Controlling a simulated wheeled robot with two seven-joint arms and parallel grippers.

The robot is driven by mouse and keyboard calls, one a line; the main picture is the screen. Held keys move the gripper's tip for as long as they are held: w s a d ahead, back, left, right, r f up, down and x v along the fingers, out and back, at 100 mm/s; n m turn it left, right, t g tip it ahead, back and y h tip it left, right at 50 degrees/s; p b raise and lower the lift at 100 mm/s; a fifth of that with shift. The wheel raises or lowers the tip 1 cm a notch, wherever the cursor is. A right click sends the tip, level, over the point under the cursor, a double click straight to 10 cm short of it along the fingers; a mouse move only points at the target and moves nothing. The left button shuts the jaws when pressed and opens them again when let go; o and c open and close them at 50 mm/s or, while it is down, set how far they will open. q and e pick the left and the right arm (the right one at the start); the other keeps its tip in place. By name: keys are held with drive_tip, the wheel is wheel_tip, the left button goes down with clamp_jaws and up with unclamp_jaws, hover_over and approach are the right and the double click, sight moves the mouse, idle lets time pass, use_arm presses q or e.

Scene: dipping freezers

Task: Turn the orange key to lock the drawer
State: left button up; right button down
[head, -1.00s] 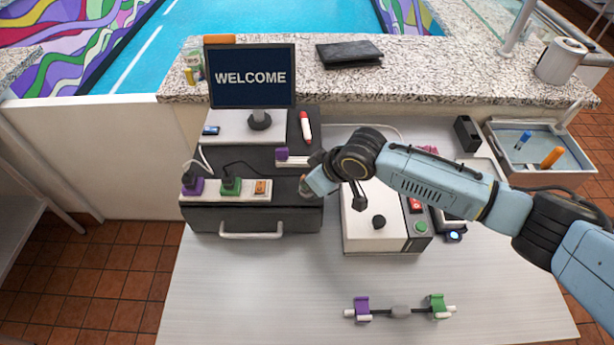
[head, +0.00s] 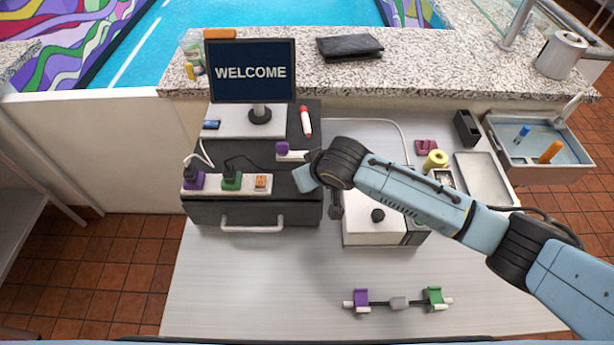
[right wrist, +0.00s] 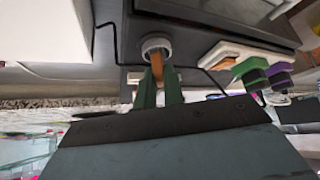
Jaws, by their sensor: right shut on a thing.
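The drawer unit is a dark box at the left of the table, with a white handle (head: 252,227) on its front; the drawer looks closed. My right gripper (right wrist: 160,82) is shut on the orange key (right wrist: 158,66) in the right wrist view. The key's far end is at a round grey lock ring (right wrist: 157,44) on a dark face. In the head view my right arm reaches to the right side of the drawer unit, and its own wrist hides the key and lock. My left gripper is not in view.
A power strip (head: 218,184) with purple and green plugs lies on the drawer unit, near a monitor (head: 252,72). A white box with a black knob (head: 377,215) stands close to my right arm. A bar with purple and green clips (head: 398,303) lies in front. The front left table is clear.

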drive_tip(key=shift+s+f, duration=0.1)
drive_tip(key=shift+s+a+m+t+h, duration=0.1)
drive_tip(key=shift+a+m+t+h, duration=0.15)
drive_tip(key=shift+m+h, duration=0.6)
drive_tip(key=shift+d+m+t+h, duration=0.1)
drive_tip(key=shift+m+t+h, duration=0.2)
drive_tip(key=shift+m, duration=0.85)
drive_tip(key=shift+m+h, duration=0.35)
drive_tip(key=shift+m, duration=0.25)
drive_tip(key=c, duration=1.9)
unclamp_jaws()
drive_tip(key=shift+m, duration=0.3)
drive_tip(key=shift+o, duration=1.3)
